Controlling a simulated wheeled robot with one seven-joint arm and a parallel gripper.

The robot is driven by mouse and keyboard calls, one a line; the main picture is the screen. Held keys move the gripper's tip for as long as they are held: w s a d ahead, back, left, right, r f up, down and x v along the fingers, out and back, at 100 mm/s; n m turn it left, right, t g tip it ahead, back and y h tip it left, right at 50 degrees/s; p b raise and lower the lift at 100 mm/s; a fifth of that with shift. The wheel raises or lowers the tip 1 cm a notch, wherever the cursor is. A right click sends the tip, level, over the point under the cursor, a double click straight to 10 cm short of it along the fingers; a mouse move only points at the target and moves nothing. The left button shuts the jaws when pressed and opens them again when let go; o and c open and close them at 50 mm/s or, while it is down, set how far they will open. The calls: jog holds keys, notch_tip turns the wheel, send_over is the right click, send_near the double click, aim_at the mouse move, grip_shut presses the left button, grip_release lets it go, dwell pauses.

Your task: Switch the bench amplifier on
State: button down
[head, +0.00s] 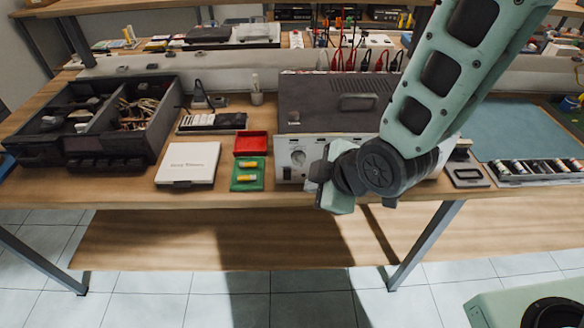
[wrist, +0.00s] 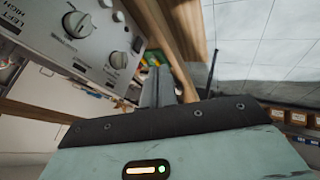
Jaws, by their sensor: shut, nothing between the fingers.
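The bench amplifier (head: 335,98) stands on the bench. It has a dark top with a handle and a pale front panel with a round dial at its left end. My arm hides much of that panel. The wrist view shows the tilted panel (wrist: 62,22) at the upper left, with two large round knobs and several smaller controls. I cannot make out which control is the power switch or how it is set. My gripper (head: 319,172) is in front of the panel's left-middle part. It is shut and empty, its fingers (wrist: 160,82) beside the panel in the wrist view. Contact cannot be told.
A red tray (head: 251,143) and a green tray (head: 247,183) with yellow items lie left of the amplifier, beside a white box (head: 188,164). A dark divided organizer (head: 62,143) stands further left. A teal mat (head: 522,130) lies right. Cables hang behind the amplifier.

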jog(key=shift+f, duration=0.1)
jog(key=p, duration=0.3)
send_near(285, 176)
jog(key=shift+s+f+x, duration=0.1)
jog(key=shift+s+x, duration=0.05)
jog(key=shift+x, duration=0.85)
jog(key=shift+s+f+x, duration=0.1)
jog(key=shift+x, duration=0.9)
jog(key=shift+s+f+x, duration=0.1)
jog(key=shift+s+x, duration=0.05)
jog(key=shift+x, duration=0.8)
jog(key=shift+w+r+b, duration=0.1)
jog(key=shift+w+b, duration=0.35)
jog(key=shift+b, duration=0.05)
jog(key=shift+r, duration=0.2)
